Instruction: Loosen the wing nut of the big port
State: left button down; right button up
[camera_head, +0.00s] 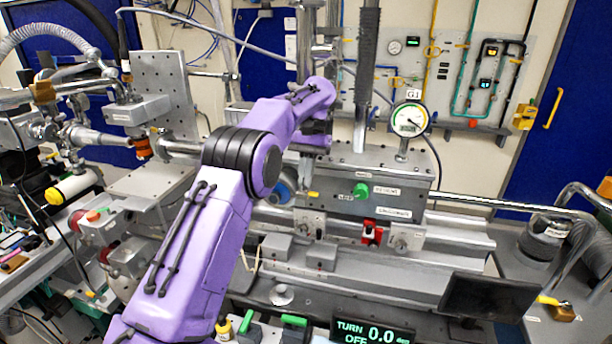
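My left arm, purple with black bands, reaches from the bottom left to the middle of the view. Its gripper (317,127) is at the left end of the grey metal chamber (350,165). The gripper is seen from behind and its fingers are hidden, so I cannot tell whether they are open or shut, or touch anything. A round blue-and-grey part (284,188) shows partly below the wrist; I cannot tell whether it belongs to the big port. I cannot make out the wing nut. A green knob (361,191) is on the chamber's front. My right gripper is not in view.
A dial gauge (408,119) stands on the chamber's right end. A display (372,333) at the bottom reads TURN 0.0. A dark panel (490,297) is at the lower right. Pipes and a grey upright plate (163,85) crowd the left.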

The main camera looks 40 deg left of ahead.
pick_arm(q)
jog(key=c, duration=1.6)
grip_release()
jog(key=shift+f, duration=0.15)
jog(key=shift+r, duration=0.3)
jog(key=r, duration=0.3)
jog(key=shift+s+d+r, duration=0.15)
jog(key=shift+d+r, duration=0.1)
jog(key=shift+r, duration=0.1)
jog(key=s+d+r, duration=0.8)
jog(key=s, duration=0.2)
jog(key=shift+d+r, duration=0.35)
jog(key=shift+r, duration=0.05)
